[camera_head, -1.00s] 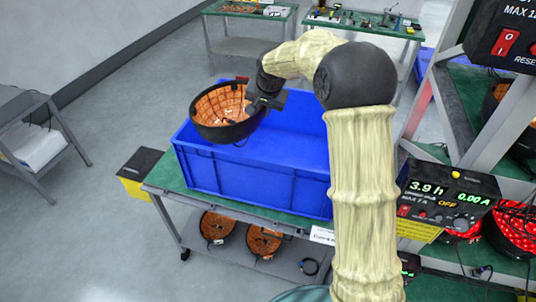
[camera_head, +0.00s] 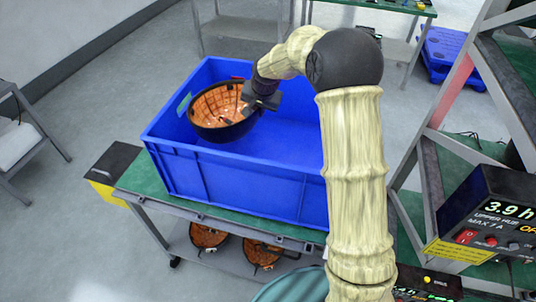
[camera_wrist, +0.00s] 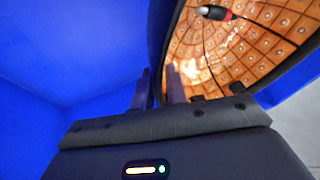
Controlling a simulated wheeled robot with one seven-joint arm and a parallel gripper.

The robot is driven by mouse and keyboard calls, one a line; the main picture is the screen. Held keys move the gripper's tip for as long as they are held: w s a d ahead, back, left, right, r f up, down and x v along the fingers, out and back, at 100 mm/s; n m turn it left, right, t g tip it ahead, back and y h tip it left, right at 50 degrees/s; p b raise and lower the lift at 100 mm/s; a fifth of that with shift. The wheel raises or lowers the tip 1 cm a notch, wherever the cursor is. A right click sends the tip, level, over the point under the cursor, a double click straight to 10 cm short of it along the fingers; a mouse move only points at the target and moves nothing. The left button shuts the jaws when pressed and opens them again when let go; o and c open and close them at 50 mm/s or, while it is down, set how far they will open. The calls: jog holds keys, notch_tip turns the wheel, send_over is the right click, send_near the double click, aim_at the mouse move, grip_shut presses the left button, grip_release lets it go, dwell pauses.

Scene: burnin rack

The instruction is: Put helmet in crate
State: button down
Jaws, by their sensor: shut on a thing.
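The helmet (camera_head: 224,112) is a dark shell with an orange, dotted inner lining, its opening turned up and tilted. My gripper (camera_head: 262,97) is shut on the helmet's right rim in the head view. In the wrist view, the gripper fingers (camera_wrist: 158,88) pinch the rim, and the helmet's lining (camera_wrist: 240,50) fills the upper right. The blue crate (camera_head: 245,189) is open-topped on the green cart top. The helmet is over the left part of the crate's opening, seemingly within its walls; whether it touches the floor is hidden.
More orange-lined helmets (camera_head: 264,252) lie on the cart's lower shelf. A black and yellow box (camera_head: 112,168) sits at the cart's left end. A metal rack with a power unit (camera_head: 490,215) stands close on the right. The crate's right interior looks empty.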

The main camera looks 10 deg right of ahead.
jog(key=shift+w+f, duration=0.15)
jog(key=shift+w, duration=0.1)
jog(key=shift+s, duration=0.2)
jog(key=shift+f, duration=0.3)
jog(key=shift+f+p, duration=0.5)
jog(key=shift+f, duration=4.1)
